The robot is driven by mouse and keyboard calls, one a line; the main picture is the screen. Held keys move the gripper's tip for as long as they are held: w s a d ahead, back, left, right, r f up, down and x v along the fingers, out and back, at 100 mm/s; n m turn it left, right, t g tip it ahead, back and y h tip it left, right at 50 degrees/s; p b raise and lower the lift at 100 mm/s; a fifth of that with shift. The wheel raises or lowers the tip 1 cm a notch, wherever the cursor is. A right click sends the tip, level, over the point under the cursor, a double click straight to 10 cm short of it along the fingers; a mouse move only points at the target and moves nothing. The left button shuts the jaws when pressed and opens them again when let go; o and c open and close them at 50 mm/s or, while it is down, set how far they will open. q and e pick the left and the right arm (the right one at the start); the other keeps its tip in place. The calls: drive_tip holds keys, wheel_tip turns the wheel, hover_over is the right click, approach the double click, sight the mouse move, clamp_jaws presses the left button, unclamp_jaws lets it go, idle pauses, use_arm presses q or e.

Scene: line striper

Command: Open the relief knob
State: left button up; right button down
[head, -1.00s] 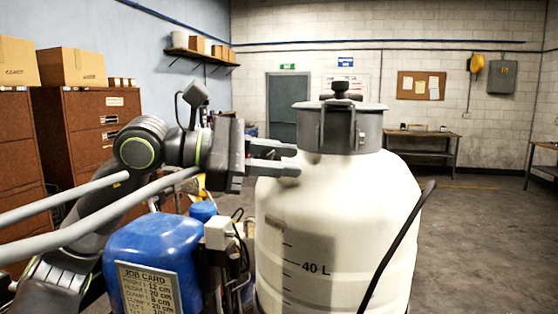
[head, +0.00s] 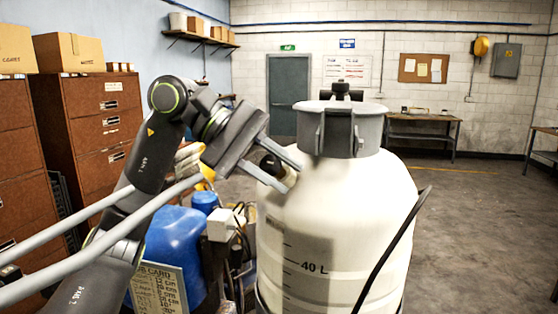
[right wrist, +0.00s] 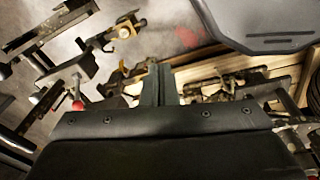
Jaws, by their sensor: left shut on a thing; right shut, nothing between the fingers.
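My left gripper (head: 289,174) points down to the right in the head view, in front of the upper left shoulder of the white tank (head: 340,225). Its two grey fingers are on either side of a dark round knob (head: 270,164), which looks like the relief knob; the gripper is shut on it. The knob's mount is hidden by the gripper. My right gripper (right wrist: 157,84) shows in the right wrist view, its fingers together and empty. It is not in the head view.
The tank has a grey lid (head: 370,108) and a black hose (head: 392,245) down its right side. A blue canister (head: 175,245) and a job card (head: 158,290) are below my left arm. In the right wrist view, metal parts and a red-tipped lever (right wrist: 77,105) surround the gripper.

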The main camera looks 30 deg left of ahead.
use_arm(q)
drive_tip(key=shift+f+m+g+y, duration=0.15)
drive_tip(key=shift+m+g+y, duration=0.15)
drive_tip(key=shift+m+y, duration=0.15)
idle(0.3)
drive_tip(key=o, duration=1)
drive_tip(key=shift+a, duration=0.15)
drive_tip(key=shift+a+r, duration=0.25)
drive_tip(key=p+v, duration=0.1)
drive_tip(key=v, duration=1.5)
drive_tip(key=shift+s+a+r, duration=0.1)
drive_tip(key=shift+s+a, duration=0.05)
drive_tip(key=shift+a, duration=0.2)
